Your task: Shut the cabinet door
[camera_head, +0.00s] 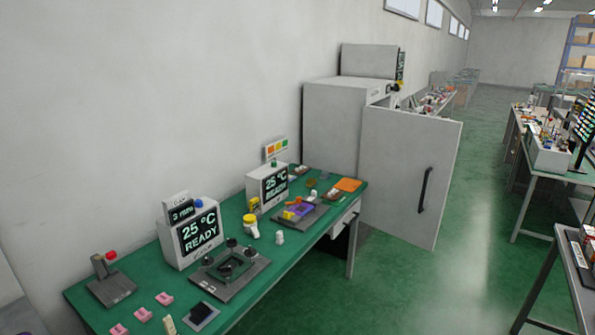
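The grey cabinet (332,125) stands against the wall beyond the far end of the green workbench. Its flat grey door (400,170) is open and swung out toward the aisle. A dark vertical handle (424,190) is on the door's right part. The cabinet's inside is hidden behind the door. Neither of my grippers is in view.
The green workbench (130,280) carries display units (192,235), fixtures and small parts, and runs up close to the door. More tables (548,160) stand on the right. The green floor (470,250) between is clear.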

